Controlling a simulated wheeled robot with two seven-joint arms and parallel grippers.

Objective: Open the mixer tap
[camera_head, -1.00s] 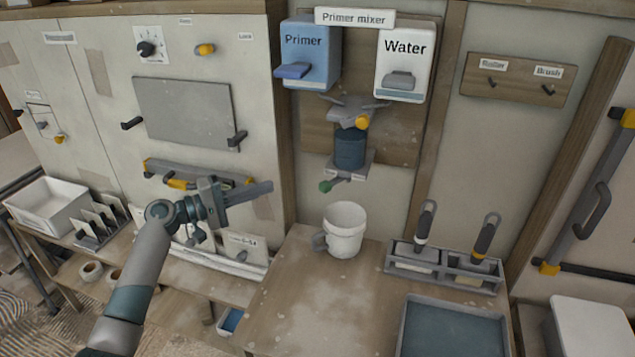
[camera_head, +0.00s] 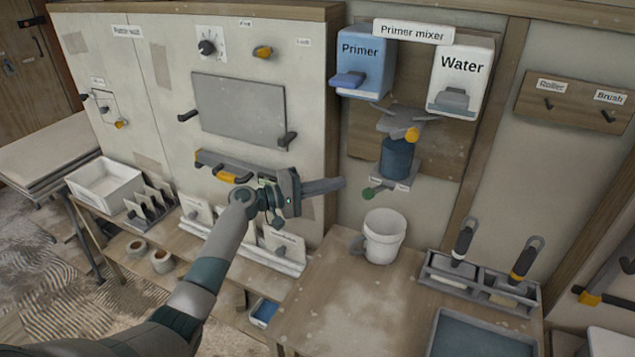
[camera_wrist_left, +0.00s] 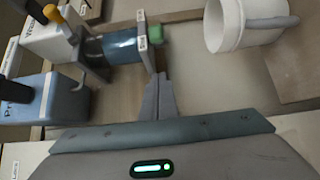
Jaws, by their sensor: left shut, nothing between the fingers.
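The mixer tap has a green knob (camera_head: 369,194) at the lower left of the primer mixer, under the dark blue mixing vessel (camera_head: 397,158). In the left wrist view the green knob (camera_wrist_left: 156,33) and vessel (camera_wrist_left: 120,46) show beyond my fingertips. My left gripper (camera_head: 342,183) is shut and empty, its fingers pointing right, just left of the knob in the head view. In the left wrist view the closed fingers (camera_wrist_left: 159,82) end short of the knob, apparently apart from it. My right gripper is not in view.
A white bucket (camera_head: 384,237) stands on the bench (camera_head: 330,306) below the mixer. The primer dispenser (camera_head: 362,64) and water dispenser (camera_head: 461,72) hang above. A brush holder (camera_head: 478,288) and tray (camera_head: 483,335) are at right.

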